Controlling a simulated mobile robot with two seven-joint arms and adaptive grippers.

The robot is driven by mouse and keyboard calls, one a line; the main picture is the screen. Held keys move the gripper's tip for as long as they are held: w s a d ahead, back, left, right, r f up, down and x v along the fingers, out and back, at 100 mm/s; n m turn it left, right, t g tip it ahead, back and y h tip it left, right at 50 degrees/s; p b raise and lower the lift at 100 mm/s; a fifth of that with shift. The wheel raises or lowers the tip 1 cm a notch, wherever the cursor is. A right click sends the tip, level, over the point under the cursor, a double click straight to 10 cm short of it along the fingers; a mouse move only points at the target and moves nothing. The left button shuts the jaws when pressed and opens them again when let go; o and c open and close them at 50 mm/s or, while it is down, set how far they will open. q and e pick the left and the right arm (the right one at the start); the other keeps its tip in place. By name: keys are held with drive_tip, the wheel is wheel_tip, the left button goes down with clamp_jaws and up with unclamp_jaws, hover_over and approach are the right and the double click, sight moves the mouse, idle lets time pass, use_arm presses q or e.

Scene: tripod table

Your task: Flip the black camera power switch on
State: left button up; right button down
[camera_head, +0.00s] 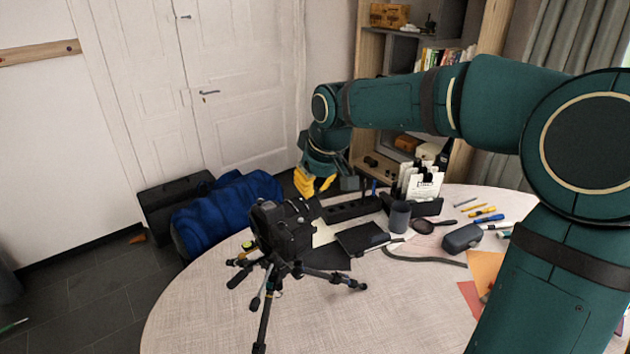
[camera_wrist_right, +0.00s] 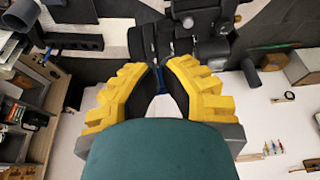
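The black camera (camera_head: 285,228) sits on a small black tripod (camera_head: 265,318) on the round table. Its power switch is too small to make out. My right gripper (camera_head: 315,183), with yellow fingers, hangs above and behind the camera, clear of it. In the right wrist view, my gripper's fingers (camera_wrist_right: 157,68) lean towards each other with a narrow gap between the tips. I see nothing gripped. Dark camera and tripod parts (camera_wrist_right: 195,20) show beyond the fingertips. My left gripper is not in view.
On the round table (camera_head: 190,318), a black tray (camera_head: 350,208), a dark cup (camera_head: 399,217), a card holder (camera_head: 425,207) and a grey case (camera_head: 462,238) stand right of the camera. Pens and markers (camera_head: 485,213) lie farther right. The table's front left is clear.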

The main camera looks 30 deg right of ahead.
sight(304, 211)
drive_tip(key=x, duration=0.6)
drive_tip(key=shift+b, duration=0.4)
drive_tip(key=shift+s+d+m+h+b, duration=0.15)
drive_tip(key=shift+s+m+h+b, duration=0.15)
drive_tip(key=shift+m, duration=0.45)
drive_tip(key=shift+s+d+m+h+b, duration=0.15)
drive_tip(key=shift+s+m+h+b, duration=0.15)
drive_tip(key=shift+m, duration=0.45)
drive_tip(key=shift+s+d+r, duration=0.1)
drive_tip(key=shift+s+d, duration=0.05)
drive_tip(key=shift+s, duration=0.3)
drive_tip(key=shift+s+d, duration=0.1)
drive_tip(key=shift+s+d, duration=0.45)
drive_tip(key=shift+s, duration=0.1)
idle(0.3)
